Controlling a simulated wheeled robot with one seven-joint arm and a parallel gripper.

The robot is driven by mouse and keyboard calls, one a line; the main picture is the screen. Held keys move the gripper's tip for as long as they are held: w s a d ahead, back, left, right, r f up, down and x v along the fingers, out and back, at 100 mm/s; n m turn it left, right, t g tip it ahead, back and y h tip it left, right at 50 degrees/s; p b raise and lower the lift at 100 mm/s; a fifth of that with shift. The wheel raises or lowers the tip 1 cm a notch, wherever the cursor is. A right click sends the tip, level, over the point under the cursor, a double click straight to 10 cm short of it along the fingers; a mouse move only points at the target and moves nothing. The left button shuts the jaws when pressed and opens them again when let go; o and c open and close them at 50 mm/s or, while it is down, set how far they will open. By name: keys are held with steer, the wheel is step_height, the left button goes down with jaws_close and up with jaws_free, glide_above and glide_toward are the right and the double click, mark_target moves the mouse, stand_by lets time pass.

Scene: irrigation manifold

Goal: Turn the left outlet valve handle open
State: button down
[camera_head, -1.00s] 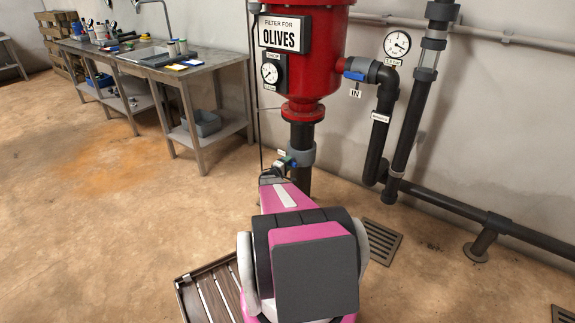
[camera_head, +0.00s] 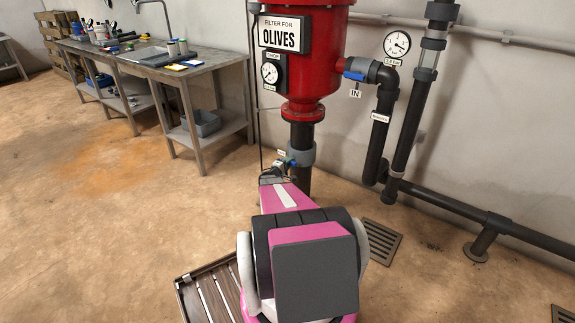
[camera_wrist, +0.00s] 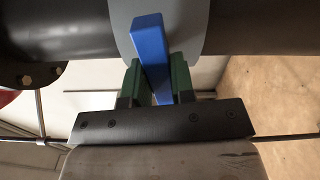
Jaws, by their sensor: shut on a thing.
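A blue valve handle (camera_wrist: 152,50) shows in the wrist view, in front of a grey collar (camera_wrist: 195,25) on a dark pipe. The green fingers of my gripper (camera_wrist: 157,80) stand on either side of the handle and are shut on it. The handle lies slightly tilted to the pipe's crosswise direction. In the head view my gripper (camera_head: 282,164) is at the grey collar (camera_head: 301,154) below the red filter tank (camera_head: 310,70). My own arm covers much of the space in front of it, and the handle is hardly visible there.
Another blue handle (camera_head: 355,76) sits beside the IN label at the tank's right. Dark pipes (camera_head: 405,125) run along the wall on the right. A floor grate (camera_head: 383,243) and a slatted panel (camera_head: 183,290) lie near my arm. A workbench (camera_head: 190,75) stands at the left, with open floor before it.

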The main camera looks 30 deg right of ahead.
steer(key=n, duration=1.2)
steer(key=shift+n, duration=2.1)
steer(key=c, duration=1)
jaws_free()
steer(key=v, duration=1.1)
steer(key=shift+f, duration=0.1)
